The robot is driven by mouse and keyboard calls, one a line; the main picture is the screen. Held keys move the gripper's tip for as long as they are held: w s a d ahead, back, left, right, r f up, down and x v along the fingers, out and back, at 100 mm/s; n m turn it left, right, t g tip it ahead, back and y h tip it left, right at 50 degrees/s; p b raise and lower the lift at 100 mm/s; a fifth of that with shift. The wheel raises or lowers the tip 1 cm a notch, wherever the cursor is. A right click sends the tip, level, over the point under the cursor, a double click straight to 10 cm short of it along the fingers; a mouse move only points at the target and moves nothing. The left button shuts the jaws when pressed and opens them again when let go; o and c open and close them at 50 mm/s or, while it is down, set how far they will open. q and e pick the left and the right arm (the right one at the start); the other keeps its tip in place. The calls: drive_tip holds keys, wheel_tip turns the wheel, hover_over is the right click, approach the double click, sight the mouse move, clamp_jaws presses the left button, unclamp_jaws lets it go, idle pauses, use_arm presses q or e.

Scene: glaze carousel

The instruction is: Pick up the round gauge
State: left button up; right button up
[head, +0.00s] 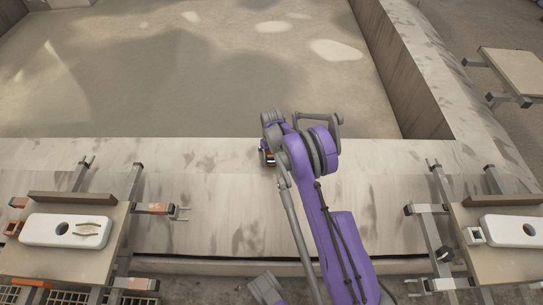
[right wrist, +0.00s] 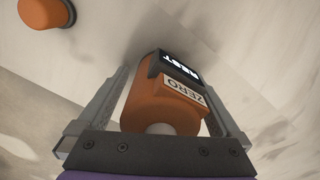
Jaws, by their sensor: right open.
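An orange rounded body with a black display face and a pale label reading "ZERO" (right wrist: 165,100), apparently the round gauge, is large in the right wrist view. My right gripper (right wrist: 162,74) is open, with one finger on each side of this body; whether either finger touches it I cannot tell. In the head view my purple right arm reaches to the pale ledge, and the right gripper (head: 268,152) is small and partly hidden by the arm. A little orange and black shows beside it there. My left gripper is not in view.
A second orange round piece (right wrist: 45,12) shows at the top left of the right wrist view. The pale stone ledge (head: 220,215) lies in front of a sunken basin floor (head: 200,75). Bracketed shelves with white holed blocks (head: 40,228) stand at left and right.

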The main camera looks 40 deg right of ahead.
drive_tip(key=c, duration=1.2)
